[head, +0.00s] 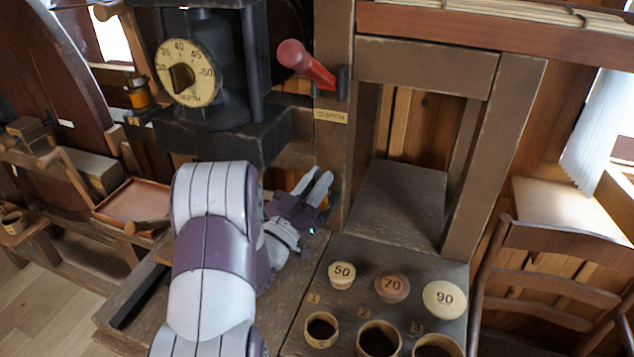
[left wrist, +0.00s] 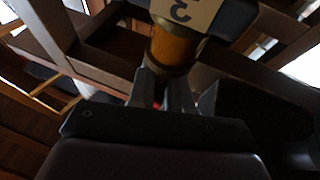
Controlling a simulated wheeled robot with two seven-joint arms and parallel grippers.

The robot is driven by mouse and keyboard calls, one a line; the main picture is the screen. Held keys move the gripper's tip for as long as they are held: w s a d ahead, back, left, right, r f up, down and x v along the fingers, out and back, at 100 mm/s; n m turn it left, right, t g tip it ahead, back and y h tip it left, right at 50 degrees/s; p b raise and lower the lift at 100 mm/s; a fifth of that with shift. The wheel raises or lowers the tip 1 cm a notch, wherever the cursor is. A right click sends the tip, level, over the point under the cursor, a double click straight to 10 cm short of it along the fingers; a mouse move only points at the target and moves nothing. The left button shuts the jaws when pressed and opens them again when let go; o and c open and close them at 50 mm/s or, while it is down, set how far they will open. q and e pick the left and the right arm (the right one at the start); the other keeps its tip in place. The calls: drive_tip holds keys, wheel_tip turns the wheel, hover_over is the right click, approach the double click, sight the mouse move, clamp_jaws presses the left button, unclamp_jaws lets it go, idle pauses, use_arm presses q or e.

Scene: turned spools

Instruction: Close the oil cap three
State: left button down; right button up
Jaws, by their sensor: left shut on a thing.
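My left gripper (head: 313,187) is at the post below the clutch lever, at the right end of my left arm. In the left wrist view its fingers (left wrist: 164,92) are closed at the end of an amber oil cup (left wrist: 174,45). A plate with an upside-down 3 (left wrist: 187,12) is beside that cup. The cap itself is mostly hidden between the fingers, so its angle and seating cannot be told. In the head view only a small orange bit of the cup (head: 324,202) shows behind the fingers. My right gripper is out of view.
A red-handled clutch lever (head: 306,64) juts out above my left gripper. A depth dial (head: 186,73) is on the dark machine head at upper left. Round pieces marked 50 (head: 341,275), 70 (head: 392,287) and 90 (head: 444,299) lie on the bench before numbered cups. Another amber oil cup (head: 138,95) stands at far left.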

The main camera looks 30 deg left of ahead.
use_arm(q)
drive_tip(key=shift+r, duration=0.15)
drive_tip(key=c, duration=1.1)
unclamp_jaws()
drive_tip(key=b+v, duration=0.3)
drive_tip(key=v, duration=0.9)
drive_tip(key=shift+s+a+f, duration=0.1)
drive_tip(key=shift+s+f, duration=0.15)
drive_tip(key=shift+f, duration=0.05)
drive_tip(key=shift+r, duration=0.1)
